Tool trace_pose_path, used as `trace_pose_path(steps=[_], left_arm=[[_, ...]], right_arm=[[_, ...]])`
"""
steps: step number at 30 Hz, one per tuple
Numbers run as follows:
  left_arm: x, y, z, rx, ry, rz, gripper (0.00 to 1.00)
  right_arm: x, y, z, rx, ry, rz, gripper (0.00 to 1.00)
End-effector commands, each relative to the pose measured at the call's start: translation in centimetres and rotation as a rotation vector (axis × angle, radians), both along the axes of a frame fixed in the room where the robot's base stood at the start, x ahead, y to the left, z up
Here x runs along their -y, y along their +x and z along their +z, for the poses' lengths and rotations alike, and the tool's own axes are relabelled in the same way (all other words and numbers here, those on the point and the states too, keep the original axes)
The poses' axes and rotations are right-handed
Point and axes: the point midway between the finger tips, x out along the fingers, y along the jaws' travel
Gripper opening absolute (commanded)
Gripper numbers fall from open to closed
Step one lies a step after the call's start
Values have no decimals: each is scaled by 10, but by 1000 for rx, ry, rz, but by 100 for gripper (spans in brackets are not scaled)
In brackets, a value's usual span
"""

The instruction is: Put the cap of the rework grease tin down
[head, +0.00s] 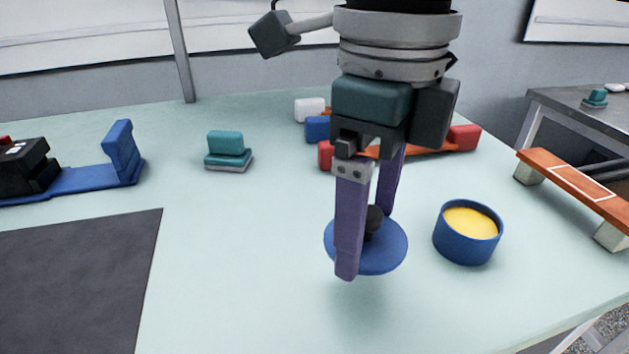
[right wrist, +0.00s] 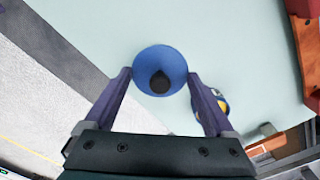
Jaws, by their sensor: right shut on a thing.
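The cap is a blue disc (head: 388,258) with a black knob in its middle. My right gripper (head: 366,242) points down and is shut on the cap, one finger at the near side and one at the far side. The cap looks level and slightly above the table; the exact gap is hard to tell. In the right wrist view the cap (right wrist: 175,66) sits between the two fingertips (right wrist: 160,76). The open grease tin (head: 464,247), blue with yellow grease, stands just right of the cap. In the right wrist view the tin (right wrist: 223,105) is partly hidden by a finger. My left gripper is not in view.
A dark mat (head: 75,285) lies at the left. A blue stand with a black device (head: 30,168) and a teal block (head: 228,145) are behind it. Red and blue pieces lie behind my gripper. An orange bench (head: 575,185) is at right. Table between mat and cap is clear.

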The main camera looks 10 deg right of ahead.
Motion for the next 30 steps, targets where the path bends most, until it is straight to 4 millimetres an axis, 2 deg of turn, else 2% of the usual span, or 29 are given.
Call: trace_pose_path(steps=[5, 12, 24, 25, 27, 30], left_arm=[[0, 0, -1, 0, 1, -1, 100], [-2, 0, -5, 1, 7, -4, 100], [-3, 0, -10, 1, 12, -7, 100], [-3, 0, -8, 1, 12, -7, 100], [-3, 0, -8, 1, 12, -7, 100], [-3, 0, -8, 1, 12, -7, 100]], right_arm=[[0, 0, -13, -1, 0, 0, 36], [0, 0, -49, -1, 0, 0, 36], [0, 0, -56, 1, 0, 1, 36], [0, 0, -54, 1, 0, 1, 92], [0, 0, -54, 1, 0, 1, 100], [0, 0, -54, 1, 0, 0, 100]])
